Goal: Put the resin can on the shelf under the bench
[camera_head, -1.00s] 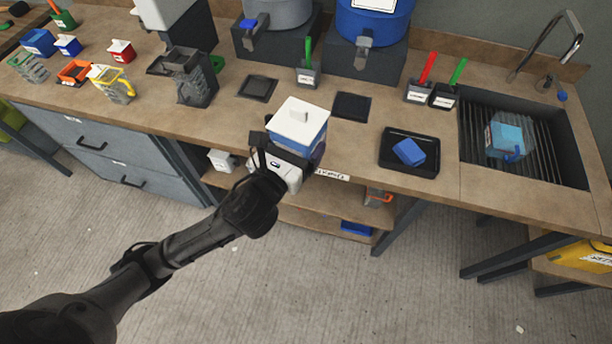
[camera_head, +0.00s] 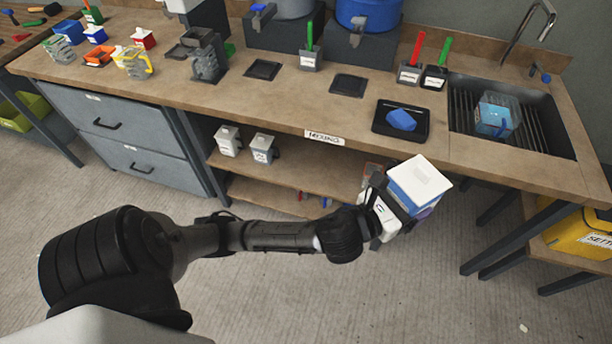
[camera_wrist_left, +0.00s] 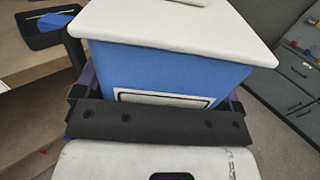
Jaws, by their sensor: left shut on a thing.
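A blue can with a white lid (camera_head: 414,187), which I take to be the resin can, is held by my left gripper (camera_head: 396,199), low in front of the bench's front edge. The can is slightly tilted in the head view. In the left wrist view the can's blue side (camera_wrist_left: 170,75) and a framed label fill the space between the jaws. The bench shelf (camera_head: 290,167) under the worktop lies to the left of the can. My left forearm crosses in front of the lower shelf (camera_head: 270,197). My right gripper is not in view.
Two small white-lidded containers, one white (camera_head: 228,141) and one grey (camera_head: 263,149), stand on the left of the upper shelf. Shelf room shows to their right, partly hidden near my gripper. A black tray with a blue sponge (camera_head: 401,120) and a sink (camera_head: 510,115) are above.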

